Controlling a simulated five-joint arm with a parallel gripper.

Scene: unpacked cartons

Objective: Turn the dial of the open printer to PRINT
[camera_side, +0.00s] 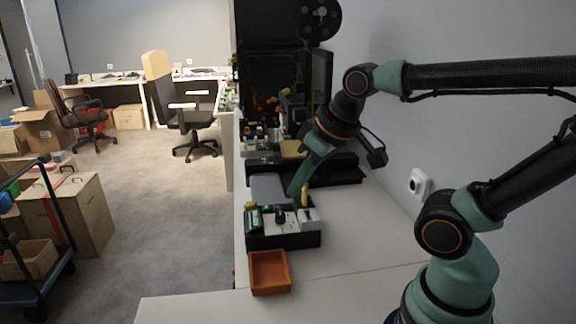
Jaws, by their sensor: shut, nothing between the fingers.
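A black device with a light grey top panel (301,226) stands near the front of the white table. A dark upright knob (281,215) rises from this panel, beside a green part (254,219). I cannot read any labels or tell where the knob points. Behind it is a larger black machine with an open, raised part (270,75); I cannot tell which of the two is the printer. My gripper (294,193) is shut and empty, pointing down just behind and above the front device. It appears apart from the knob.
An orange-brown open tray (256,289) sits in front of the device. The white table (350,250) is clear to the right, up to the wall with a white socket (419,184).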

